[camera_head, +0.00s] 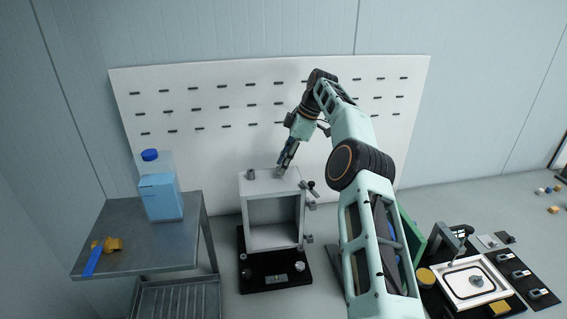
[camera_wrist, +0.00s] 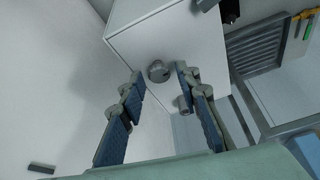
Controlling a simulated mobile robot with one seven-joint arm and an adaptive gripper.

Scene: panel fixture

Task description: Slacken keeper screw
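A white open-fronted box (camera_head: 246,217) stands on a black base. Two grey knobs show on its top in the head view: one at the back left (camera_head: 250,174) and one at the right (camera_head: 281,171), just under my gripper (camera_head: 284,163). In the wrist view a round grey knob (camera_wrist: 158,71), likely the keeper screw, shows on a white face between and just beyond the fingertips of my gripper (camera_wrist: 159,72). The blue-padded fingers are open, with gaps on both sides of the knob. I cannot tell whether the knob's height is level with the fingertips.
A steel cart (camera_head: 140,262) at left holds a blue-capped jug (camera_head: 161,197) and a yellow-and-blue tool (camera_head: 97,254). Small grey fittings (camera_head: 312,195) stick out from the box's right side. A slotted white panel (camera_head: 225,90) stands behind.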

